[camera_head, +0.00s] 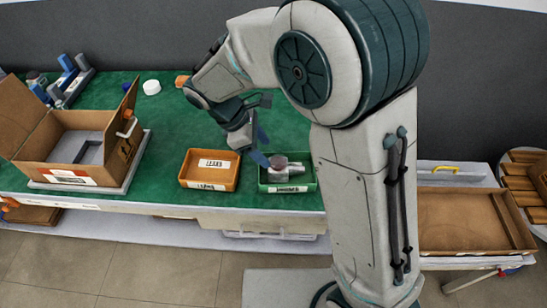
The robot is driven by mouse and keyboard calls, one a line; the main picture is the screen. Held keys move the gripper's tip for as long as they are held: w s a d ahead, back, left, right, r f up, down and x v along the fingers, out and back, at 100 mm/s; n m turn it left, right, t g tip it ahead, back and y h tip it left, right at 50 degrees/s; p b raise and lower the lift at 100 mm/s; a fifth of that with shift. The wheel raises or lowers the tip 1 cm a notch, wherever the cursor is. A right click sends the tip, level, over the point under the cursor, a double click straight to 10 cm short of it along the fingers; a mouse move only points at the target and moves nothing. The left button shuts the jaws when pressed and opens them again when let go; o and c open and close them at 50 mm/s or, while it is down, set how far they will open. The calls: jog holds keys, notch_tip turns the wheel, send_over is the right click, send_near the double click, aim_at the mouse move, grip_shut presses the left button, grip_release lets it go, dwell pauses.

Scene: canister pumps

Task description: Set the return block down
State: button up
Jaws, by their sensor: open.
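My gripper (264,148) is open at the left rear edge of a small green tray (264,187), with its blue fingers apart. A grey block-like piece (290,172) with a round reddish-brown part on top sits in the green tray, just right of the lower finger. It looks like the return block. Nothing shows between the fingers, but whether the lower finger touches the piece cannot be told. The green tray has a white label on its front.
An orange tray (188,181) with labels stands left of the green tray. An open cardboard box (50,153) is further left. A blue-and-grey rack (72,82), a white round piece (152,87) and an orange piece (182,81) are behind. Green mat (165,122) is clear between.

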jog(key=shift+v, duration=1.55)
jog(key=s+d+r+m+t+y, duration=0.1)
jog(key=s+d+r+m+y, duration=0.1)
jog(key=s+d+m, duration=0.4)
jog(key=s+d+r+m+t+y, duration=0.1)
jog(key=s+d+r+m+y, duration=0.2)
jog(key=d+m, duration=0.9)
jog(key=s+d, duration=0.2)
jog(key=shift+s+m+t+y, duration=0.3)
jog(key=shift+s+y, duration=0.05)
jog(key=shift+y, duration=0.05)
jog(key=shift+r+p, duration=0.7)
jog(key=shift+p, duration=0.05)
